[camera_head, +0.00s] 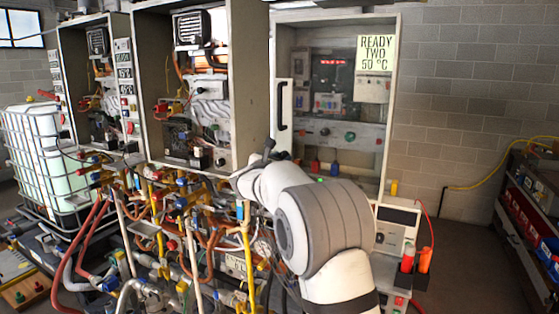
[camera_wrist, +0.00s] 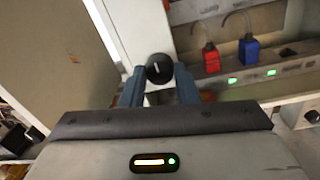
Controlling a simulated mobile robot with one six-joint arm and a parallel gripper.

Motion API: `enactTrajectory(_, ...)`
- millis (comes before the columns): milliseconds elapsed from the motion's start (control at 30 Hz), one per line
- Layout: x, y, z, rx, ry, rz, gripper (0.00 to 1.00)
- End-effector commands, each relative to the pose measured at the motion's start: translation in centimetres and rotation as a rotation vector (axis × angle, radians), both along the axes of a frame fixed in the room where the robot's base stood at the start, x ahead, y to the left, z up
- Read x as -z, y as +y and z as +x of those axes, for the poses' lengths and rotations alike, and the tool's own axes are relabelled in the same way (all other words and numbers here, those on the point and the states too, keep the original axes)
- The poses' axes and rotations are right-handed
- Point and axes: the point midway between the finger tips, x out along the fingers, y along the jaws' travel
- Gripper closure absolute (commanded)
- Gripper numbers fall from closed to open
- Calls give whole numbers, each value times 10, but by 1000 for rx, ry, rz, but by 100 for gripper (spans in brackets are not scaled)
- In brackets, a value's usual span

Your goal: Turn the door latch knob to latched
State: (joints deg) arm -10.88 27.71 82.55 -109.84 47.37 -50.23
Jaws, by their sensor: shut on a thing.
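The latch knob (camera_wrist: 159,68) is round and black with a short white pointer line, which looks close to upright in the wrist view. It sits at the lower part of a white door panel (camera_wrist: 135,25). My gripper (camera_wrist: 160,85) has one blue-grey finger on each side of the knob and is shut on it. In the head view my gripper (camera_head: 266,153) is at the lower end of the white door panel (camera_head: 284,138) with its black handle (camera_head: 282,105). The knob cannot be made out there.
The right cabinet (camera_head: 393,125) is behind the door panel, with a "READY TWO 50 °C" sign (camera_head: 376,54). A red plug (camera_wrist: 211,60) and a blue plug (camera_wrist: 249,50) are close to the right of the knob. A grey cabinet side (camera_wrist: 60,60) stands close on the left.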

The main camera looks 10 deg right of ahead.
Motion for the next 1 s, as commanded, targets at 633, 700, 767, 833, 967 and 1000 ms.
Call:
enactTrajectory(633, 8, 1, 0, -5, -254, 343, 95)
enactTrajectory(700, 7, 1, 0, -6, -293, 398, 95)
enactTrajectory(767, 7, 1, 0, -6, -327, 444, 95)
enactTrajectory(833, 7, 2, 0, -6, -366, 498, 95)
enactTrajectory(967, 6, 2, 0, -6, -438, 598, 95)
enactTrajectory(1000, 6, 2, 0, -6, -459, 628, 95)
